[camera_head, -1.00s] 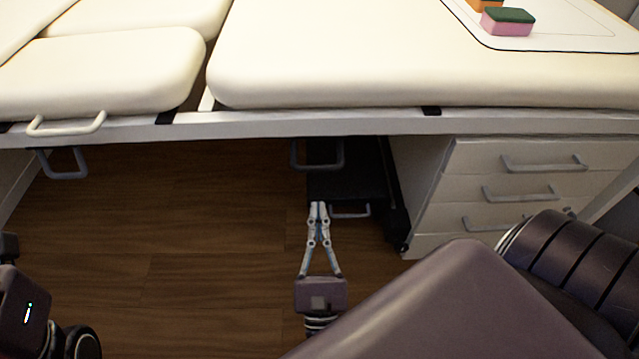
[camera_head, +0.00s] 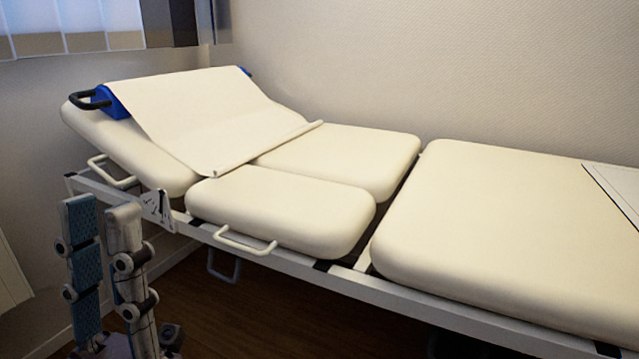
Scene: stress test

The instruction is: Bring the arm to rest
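My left gripper (camera_head: 102,206) stands at the lower left of the head view, close to the camera, with its fingertips pointing up. Its two jointed fingers are apart with a gap between them, and nothing is held there. One finger shows a blue textured pad. The gripper appears in front of the near side of the couch frame; I cannot tell how far it is from the frame. My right gripper is not in view.
A cream padded couch (camera_head: 490,230) with a raised headrest covered by a paper sheet (camera_head: 200,115) fills the middle and right. A side handle (camera_head: 245,243) sticks out from its frame. Wooden floor (camera_head: 255,310) shows below. A wall (camera_head: 420,60) stands behind.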

